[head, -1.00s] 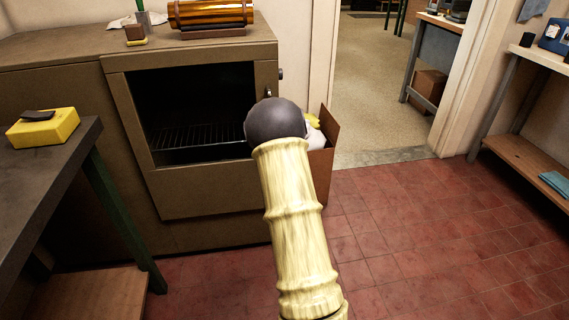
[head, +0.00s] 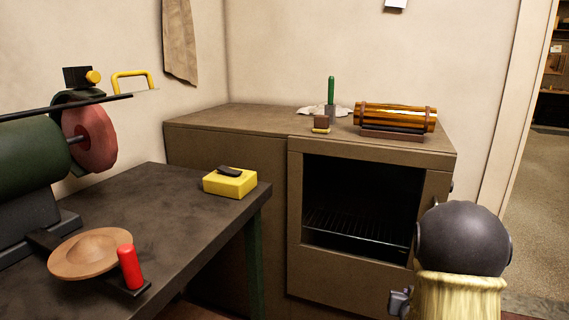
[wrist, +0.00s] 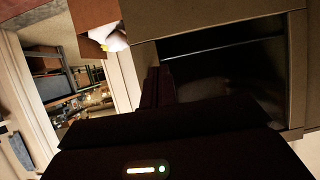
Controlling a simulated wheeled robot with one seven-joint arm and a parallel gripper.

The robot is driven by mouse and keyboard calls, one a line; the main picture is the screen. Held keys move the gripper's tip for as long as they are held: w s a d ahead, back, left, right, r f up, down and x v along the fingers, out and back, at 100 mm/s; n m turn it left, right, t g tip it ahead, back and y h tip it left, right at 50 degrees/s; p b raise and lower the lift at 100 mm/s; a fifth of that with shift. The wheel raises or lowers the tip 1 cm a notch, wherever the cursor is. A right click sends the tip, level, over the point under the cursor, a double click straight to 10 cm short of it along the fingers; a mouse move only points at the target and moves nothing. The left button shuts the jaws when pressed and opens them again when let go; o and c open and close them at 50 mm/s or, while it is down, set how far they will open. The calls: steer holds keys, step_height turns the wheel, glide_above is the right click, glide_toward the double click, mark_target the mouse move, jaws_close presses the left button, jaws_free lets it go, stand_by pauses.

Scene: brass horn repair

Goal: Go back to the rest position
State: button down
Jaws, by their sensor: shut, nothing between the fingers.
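My gripper (wrist: 158,87) shows in the wrist view as dark, closed fingers with nothing held between them. It points toward the front of a brown cabinet with an open oven-like chamber (wrist: 225,55). In the head view my arm rises at the lower right, in front of the right side of that cabinet (head: 340,282). The fingers cannot be made out in the head view.
A dark bench (head: 165,225) at left carries a grinder with a red wheel (head: 90,138), a wooden dish (head: 92,254) and a yellow block (head: 230,183). An amber cylinder (head: 395,117) lies on the cabinet. A doorway (head: 540,190) opens at right.

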steer(key=s+a+r+n+g+y+p, duration=0.15)
steer(key=s+a+n+g+y, duration=0.25)
steer(key=s+a+g, duration=1.1)
steer(key=s+a+r+t+p, duration=0.1)
steer(key=s+r+t+p, duration=0.1)
steer(key=r+p, duration=1.5)
steer(key=s+a+r+t+p, duration=0.1)
steer(key=s+r+t+p, duration=0.2)
steer(key=r+p, duration=1.4)
steer(key=shift+s+a+r, duration=0.2)
steer(key=shift+s+r, duration=0.35)
steer(key=shift+r, duration=0.1)
steer(key=shift+s+f, duration=0.1)
